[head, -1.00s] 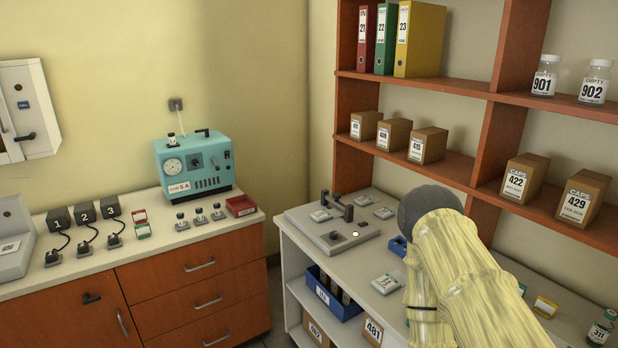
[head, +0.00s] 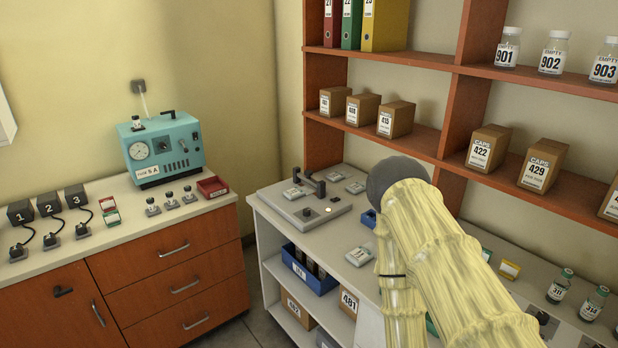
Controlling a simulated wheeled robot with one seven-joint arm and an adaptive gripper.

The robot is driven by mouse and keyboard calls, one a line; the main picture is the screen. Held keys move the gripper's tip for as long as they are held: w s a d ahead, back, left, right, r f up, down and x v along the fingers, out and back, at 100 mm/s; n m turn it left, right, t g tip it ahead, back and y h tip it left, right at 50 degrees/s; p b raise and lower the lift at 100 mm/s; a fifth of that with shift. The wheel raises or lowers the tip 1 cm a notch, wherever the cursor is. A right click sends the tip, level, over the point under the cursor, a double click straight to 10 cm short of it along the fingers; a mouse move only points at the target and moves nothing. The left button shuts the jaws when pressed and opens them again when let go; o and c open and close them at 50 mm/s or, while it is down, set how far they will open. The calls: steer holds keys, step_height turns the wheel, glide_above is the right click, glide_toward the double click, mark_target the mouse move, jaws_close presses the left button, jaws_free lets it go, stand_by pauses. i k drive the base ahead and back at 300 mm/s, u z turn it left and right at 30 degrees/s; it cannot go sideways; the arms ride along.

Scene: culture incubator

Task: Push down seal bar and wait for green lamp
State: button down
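The sealer is a flat grey plate (head: 290,215) on the white bench near the corner. Its dark seal bar (head: 312,184) stands raised above the plate at the back. A small pale lamp (head: 328,210) shows at the plate's front right and does not look green. A small flat labelled pack (head: 293,194) lies on the plate's left part. My arm, in a yellowish sleeve with a dark round joint, crosses the view right of the sealer. My gripper is not in view, so its state and hold are hidden.
More flat packs (head: 359,256) lie on the bench, partly hidden by my arm. A blue bin (head: 318,283) sits on the shelf below. Shelving with boxes (head: 395,120) rises behind. A turquoise device (head: 160,148) stands on the left cabinet. Bottles (head: 560,286) stand at the right.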

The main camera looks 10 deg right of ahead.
mark_target(308, 177)
steer(key=u, duration=1.3)
steer(key=i, duration=2.3)
steer(key=z, duration=2.15)
